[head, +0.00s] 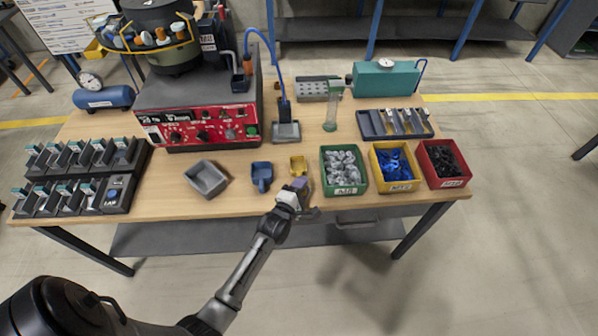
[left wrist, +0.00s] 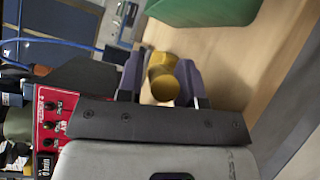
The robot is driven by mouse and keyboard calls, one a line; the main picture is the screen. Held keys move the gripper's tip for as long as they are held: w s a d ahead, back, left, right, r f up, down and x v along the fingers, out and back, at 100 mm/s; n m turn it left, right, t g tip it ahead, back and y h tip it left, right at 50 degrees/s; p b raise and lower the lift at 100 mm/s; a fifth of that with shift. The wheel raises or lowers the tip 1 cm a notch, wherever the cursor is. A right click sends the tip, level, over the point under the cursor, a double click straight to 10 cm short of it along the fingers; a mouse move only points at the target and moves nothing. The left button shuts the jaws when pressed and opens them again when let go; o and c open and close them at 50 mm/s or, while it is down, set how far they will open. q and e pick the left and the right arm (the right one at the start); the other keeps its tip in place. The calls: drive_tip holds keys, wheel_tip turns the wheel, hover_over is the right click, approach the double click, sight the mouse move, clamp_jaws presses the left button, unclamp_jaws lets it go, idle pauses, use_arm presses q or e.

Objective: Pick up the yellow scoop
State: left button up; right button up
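The yellow scoop (head: 298,164) lies near the front edge of the wooden table, between the blue scoop (head: 262,175) and the green bin. My left gripper (head: 299,184) is at the front end of the yellow scoop, over the table edge. In the left wrist view, the yellow scoop (left wrist: 164,82) stands between the two purple-grey fingers of my left gripper (left wrist: 160,78). The fingers are apart, with a gap visible on the left side of the scoop; contact on the right side is unclear. My right gripper is not in view.
The green bin (head: 326,181) of grey parts stands close to the right, beside yellow (head: 374,181) and red (head: 424,178) bins. A grey tray (head: 206,191) lies to the left. The red-fronted feeder unit (head: 160,146) stands behind. Bare wood surrounds the scoops.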

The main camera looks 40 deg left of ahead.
use_arm(q)
clamp_jaws()
idle(0.3)
wheel_tip(320, 180, up, 8)
drive_tip(key=p, duration=0.2)
drive_tip(key=shift+r+p, duration=0.15)
drive_tip(key=shift+p, duration=0.15)
drive_tip(key=shift+r, duration=0.9)
